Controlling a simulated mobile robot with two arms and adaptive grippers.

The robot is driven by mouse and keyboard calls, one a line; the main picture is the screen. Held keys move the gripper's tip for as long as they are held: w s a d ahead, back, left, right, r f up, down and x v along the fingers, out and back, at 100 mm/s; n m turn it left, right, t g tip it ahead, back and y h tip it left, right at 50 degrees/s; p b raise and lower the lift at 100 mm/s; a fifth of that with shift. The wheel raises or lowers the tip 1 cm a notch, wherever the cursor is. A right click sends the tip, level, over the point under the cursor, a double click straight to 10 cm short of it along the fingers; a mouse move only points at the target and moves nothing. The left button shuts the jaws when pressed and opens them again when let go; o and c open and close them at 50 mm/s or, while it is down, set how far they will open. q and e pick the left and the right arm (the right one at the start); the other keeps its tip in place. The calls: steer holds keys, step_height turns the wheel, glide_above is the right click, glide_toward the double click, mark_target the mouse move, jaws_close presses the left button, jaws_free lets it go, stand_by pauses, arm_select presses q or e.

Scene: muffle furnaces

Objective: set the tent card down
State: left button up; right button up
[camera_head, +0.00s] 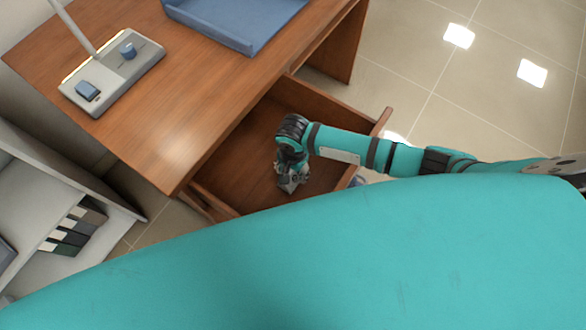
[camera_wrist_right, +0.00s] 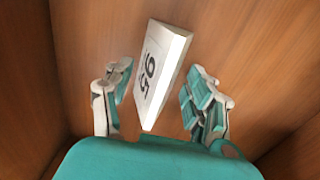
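The tent card (camera_wrist_right: 163,72) is white with dark digits on its face, and it shows in the right wrist view between the two fingers of my right gripper (camera_wrist_right: 160,100). Gaps show on both sides of the card, so the fingers are open and apart from it. The card appears to be inside the open wooden drawer (camera_head: 245,150), tilted in the picture. In the head view my right gripper (camera_head: 291,183) reaches down into that drawer, and I cannot make out the card there. My left gripper is not in view.
The wooden desk (camera_head: 190,110) above holds a lamp base (camera_head: 115,75) and a blue tray (camera_head: 235,25). A shelf with binders (camera_head: 72,228) stands at the left. Tiled floor is clear at the upper right.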

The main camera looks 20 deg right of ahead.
steer(key=shift+r, duration=0.1)
step_height(320, 180, up, 12)
steer(key=p, duration=0.2)
stand_by(0.4)
